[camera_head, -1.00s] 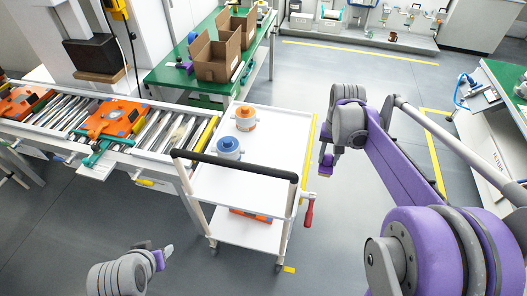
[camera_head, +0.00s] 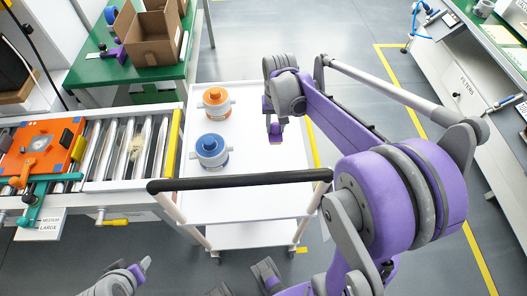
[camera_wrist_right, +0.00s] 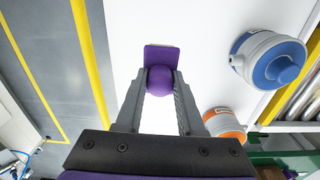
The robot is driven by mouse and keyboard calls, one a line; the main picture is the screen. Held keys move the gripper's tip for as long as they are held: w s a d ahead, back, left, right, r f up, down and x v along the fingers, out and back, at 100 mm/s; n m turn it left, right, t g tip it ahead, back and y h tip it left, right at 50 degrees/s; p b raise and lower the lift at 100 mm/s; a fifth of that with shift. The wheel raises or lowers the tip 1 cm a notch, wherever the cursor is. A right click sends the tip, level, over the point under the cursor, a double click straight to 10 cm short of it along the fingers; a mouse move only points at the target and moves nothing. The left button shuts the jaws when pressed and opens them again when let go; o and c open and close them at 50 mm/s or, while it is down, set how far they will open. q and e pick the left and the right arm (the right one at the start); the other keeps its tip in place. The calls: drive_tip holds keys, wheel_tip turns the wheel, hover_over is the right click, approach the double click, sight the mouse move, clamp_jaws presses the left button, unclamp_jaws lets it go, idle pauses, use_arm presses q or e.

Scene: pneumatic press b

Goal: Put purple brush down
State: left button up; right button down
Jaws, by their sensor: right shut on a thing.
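My right gripper (camera_wrist_right: 160,92) is shut on the round purple handle of the purple brush (camera_wrist_right: 162,54). In the wrist view the brush's flat head shows beyond the fingertips, against the white top of the cart (camera_head: 264,101). In the head view the brush (camera_head: 276,138) hangs below the right gripper, over the right part of the cart top. I cannot tell whether it touches the surface. My left gripper (camera_head: 141,268) is low at the bottom left, away from the cart; its fingers are too unclear to read.
An orange-topped pot (camera_head: 216,101) and a blue-topped pot (camera_head: 210,151) stand on the cart's left side. A black handle bar (camera_head: 240,180) crosses its near edge. A roller conveyor (camera_head: 100,150) adjoins on the left. The cart top between pots and brush is clear.

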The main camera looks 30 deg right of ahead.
wheel_tip(320, 180, down, 10)
drive_tip(key=shift+f+b, duration=0.1)
drive_tip(key=shift+b, duration=0.4)
drive_tip(key=c, duration=0.5)
unclamp_jaws()
drive_tip(key=shift+f, duration=0.1)
drive_tip(key=shift+r, duration=0.2)
wheel_tip(320, 180, up, 12)
drive_tip(key=shift+s+p, duration=0.15)
drive_tip(key=shift+p, duration=0.55)
